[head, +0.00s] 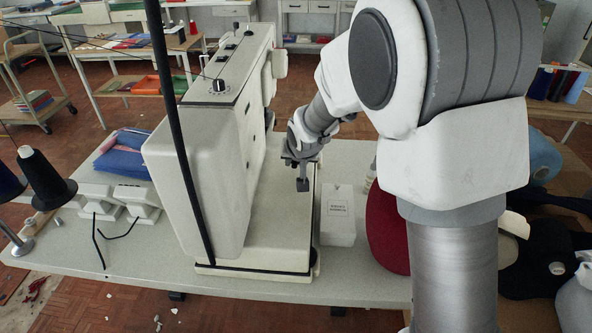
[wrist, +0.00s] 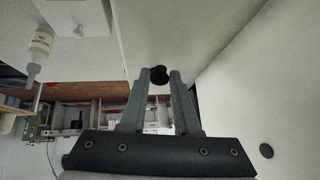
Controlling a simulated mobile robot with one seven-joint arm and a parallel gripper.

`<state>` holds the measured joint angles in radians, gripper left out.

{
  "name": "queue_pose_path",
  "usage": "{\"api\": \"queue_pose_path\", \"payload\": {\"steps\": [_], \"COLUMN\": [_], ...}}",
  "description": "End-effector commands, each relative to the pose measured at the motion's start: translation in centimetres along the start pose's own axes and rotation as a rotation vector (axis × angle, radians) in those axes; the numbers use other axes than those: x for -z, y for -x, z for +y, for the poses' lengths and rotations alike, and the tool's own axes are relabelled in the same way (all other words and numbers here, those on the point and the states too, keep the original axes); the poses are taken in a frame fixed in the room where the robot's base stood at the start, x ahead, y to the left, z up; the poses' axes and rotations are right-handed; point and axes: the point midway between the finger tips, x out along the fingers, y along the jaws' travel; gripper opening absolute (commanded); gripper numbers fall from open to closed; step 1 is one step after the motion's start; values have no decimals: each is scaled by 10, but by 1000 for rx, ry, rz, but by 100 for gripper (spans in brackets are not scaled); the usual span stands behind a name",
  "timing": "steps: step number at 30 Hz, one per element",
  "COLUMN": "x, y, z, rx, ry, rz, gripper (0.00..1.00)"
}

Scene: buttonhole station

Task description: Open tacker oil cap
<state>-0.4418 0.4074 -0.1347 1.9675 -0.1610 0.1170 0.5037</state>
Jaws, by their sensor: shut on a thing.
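The pale tacker machine (head: 165,185) stands on the grey table, with its flat bed on its right side. My gripper (head: 303,184) is low over the bed, to the right of the machine's upright body. In the wrist view, my gripper (wrist: 159,92) is shut on a small round black cap (wrist: 159,74) at its fingertips. The cap lies against the pale machine surface behind it; I cannot tell whether it is still seated. The cap cannot be made out in the head view.
A dark red rounded thing (head: 385,230) is further right. Thread cones (head: 45,180) and folded cloth (head: 125,155) are at left. A black pole (head: 180,130) crosses before the machine.

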Motion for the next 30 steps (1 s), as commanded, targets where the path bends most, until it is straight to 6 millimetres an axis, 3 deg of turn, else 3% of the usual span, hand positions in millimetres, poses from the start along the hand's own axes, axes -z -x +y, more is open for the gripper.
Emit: {"api": "queue_pose_path", "payload": {"steps": [15, 16, 18, 30], "x": [-1, -1, -1, -1], "y": [1, 1, 1, 7], "z": [-2, -2, -2, -1], "rx": [7, 7, 7, 5], "ry": [1, 1, 1, 0], "rz": [26, 26, 26, 26], "gripper": [0, 36, 47, 47]}}
